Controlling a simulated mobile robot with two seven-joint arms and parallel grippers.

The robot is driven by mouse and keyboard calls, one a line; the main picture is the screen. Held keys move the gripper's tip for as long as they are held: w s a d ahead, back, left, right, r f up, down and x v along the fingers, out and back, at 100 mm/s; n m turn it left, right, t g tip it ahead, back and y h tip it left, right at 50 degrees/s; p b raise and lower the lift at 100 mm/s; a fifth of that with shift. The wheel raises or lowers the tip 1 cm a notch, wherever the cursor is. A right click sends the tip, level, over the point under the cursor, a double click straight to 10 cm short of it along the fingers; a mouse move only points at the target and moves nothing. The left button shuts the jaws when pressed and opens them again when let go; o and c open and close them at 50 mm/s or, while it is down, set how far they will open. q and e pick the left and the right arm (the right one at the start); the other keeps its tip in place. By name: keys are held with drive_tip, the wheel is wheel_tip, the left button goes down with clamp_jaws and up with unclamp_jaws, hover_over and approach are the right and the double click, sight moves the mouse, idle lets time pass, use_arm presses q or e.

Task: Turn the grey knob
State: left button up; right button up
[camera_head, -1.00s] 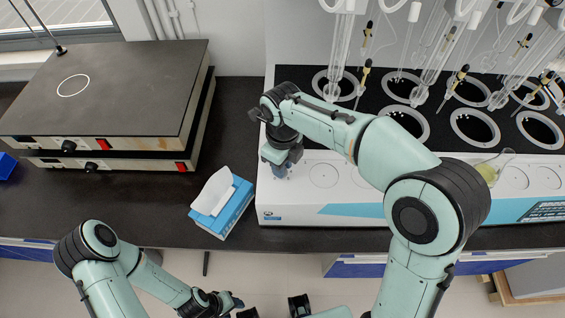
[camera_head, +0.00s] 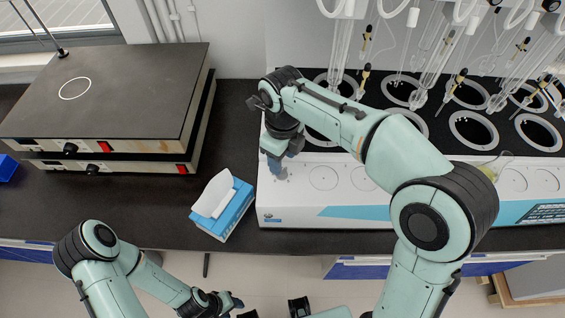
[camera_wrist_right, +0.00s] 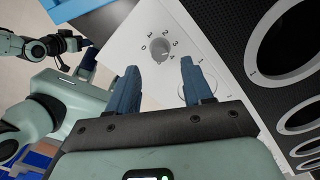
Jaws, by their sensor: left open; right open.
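The grey knob (camera_wrist_right: 160,48) is a small round dial with a pointer mark on the white panel of the distiller, ringed by the numbers 0 to 4. In the right wrist view it sits just beyond and between the fingertips of my right gripper (camera_wrist_right: 160,65), which is open and empty. In the head view my right gripper (camera_head: 277,170) points down over the left end of the white panel (camera_head: 300,208), and the knob cannot be made out there. My left gripper (camera_head: 238,305) is low at the bottom of the head view, away from the bench.
Glassware (camera_head: 440,60) hangs over the black round wells behind the panel. A blue tissue box (camera_head: 222,210) stands left of the distiller. Stacked hot plates (camera_head: 120,90) stand at the left. Dark bench top lies bare between the plates and the tissue box.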

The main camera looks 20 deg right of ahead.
sight(283, 171)
use_arm(q)
drive_tip(key=shift+w+r+p, duration=0.7)
drive_tip(key=shift+w+r, duration=0.05)
drive_tip(key=shift+r, duration=0.3)
use_arm(e)
wheel_tip(283, 171, up, 9)
use_arm(q)
drive_tip(key=shift+s, duration=0.1)
use_arm(e)
drive_tip(key=shift+f, duration=0.1)
